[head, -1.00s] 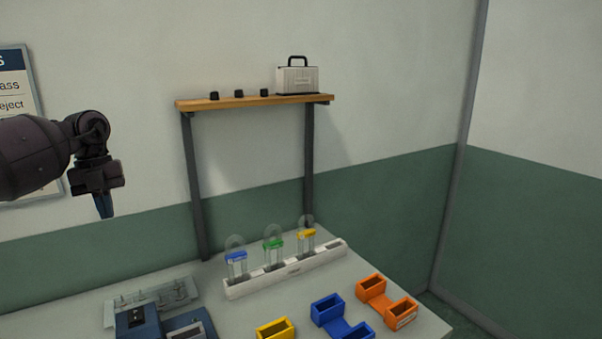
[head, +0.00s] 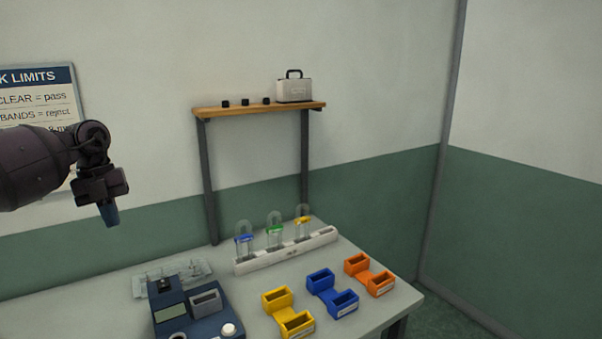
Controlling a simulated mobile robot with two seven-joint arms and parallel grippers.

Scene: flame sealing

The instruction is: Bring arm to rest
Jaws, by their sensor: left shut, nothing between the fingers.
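My left gripper (head: 109,214) hangs from the arm at the left of the head view. It points down with its blue-grey fingers shut and empty. It shows against the wall, above the left end of the table and apart from everything on it. My right gripper is out of view.
On the table (head: 385,308) are a white rack (head: 290,254) with three clear pieces banded blue, green and yellow, yellow (head: 290,313), blue (head: 330,294) and orange (head: 368,275) holders, a dark blue device (head: 200,310) and a clear tray (head: 150,285). A wooden shelf (head: 260,108) carries a silver case (head: 295,90).

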